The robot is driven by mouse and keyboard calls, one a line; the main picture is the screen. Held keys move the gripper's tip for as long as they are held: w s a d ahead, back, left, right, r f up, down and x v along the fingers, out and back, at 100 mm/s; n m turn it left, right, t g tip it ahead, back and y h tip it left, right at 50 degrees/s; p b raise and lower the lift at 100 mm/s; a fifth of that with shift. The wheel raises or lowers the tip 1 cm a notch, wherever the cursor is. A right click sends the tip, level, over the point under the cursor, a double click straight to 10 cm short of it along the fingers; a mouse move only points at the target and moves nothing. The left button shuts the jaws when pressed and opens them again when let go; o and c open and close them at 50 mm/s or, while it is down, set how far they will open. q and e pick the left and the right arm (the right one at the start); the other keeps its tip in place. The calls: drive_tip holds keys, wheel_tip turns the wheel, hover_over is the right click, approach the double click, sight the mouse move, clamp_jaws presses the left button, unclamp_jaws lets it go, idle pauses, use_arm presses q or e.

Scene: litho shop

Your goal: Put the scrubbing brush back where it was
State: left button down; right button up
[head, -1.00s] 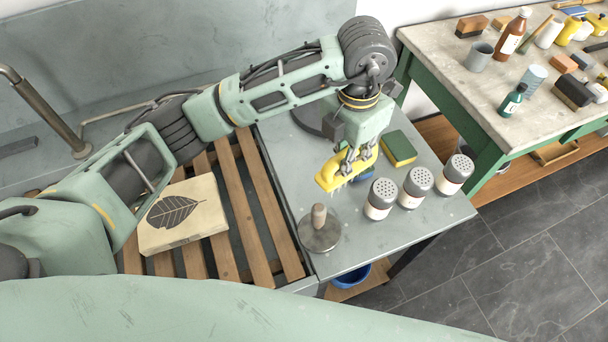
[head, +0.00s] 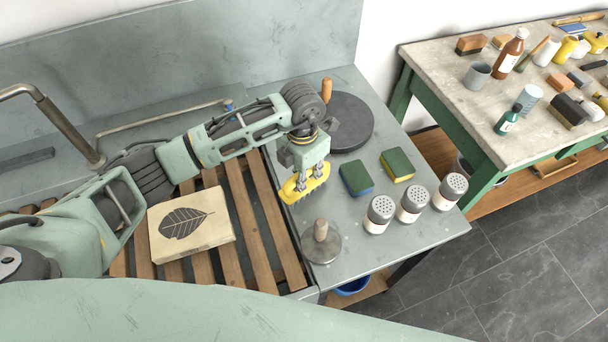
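The scrubbing brush (head: 304,190) is yellow with bristles along its lower side. My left gripper (head: 312,175) is shut on it from above. It holds the brush over the left part of the grey side table (head: 356,240), close to the wooden slats. I cannot tell whether the bristles touch the table. My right gripper is not in view.
Two green-topped sponges (head: 356,179) (head: 397,166) lie right of the brush, with several shakers (head: 413,197) in front. A round disc with a wooden knob (head: 321,243) stands nearer me. A dark round slab (head: 348,122) lies behind. A leaf-printed stone (head: 190,223) rests on the slats (head: 262,225).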

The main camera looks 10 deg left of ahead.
use_arm(q)
drive_tip(key=shift+f, duration=0.75)
drive_tip(key=shift+f, duration=0.25)
drive_tip(key=c, duration=1.6)
unclamp_jaws()
drive_tip(key=shift+r, duration=0.1)
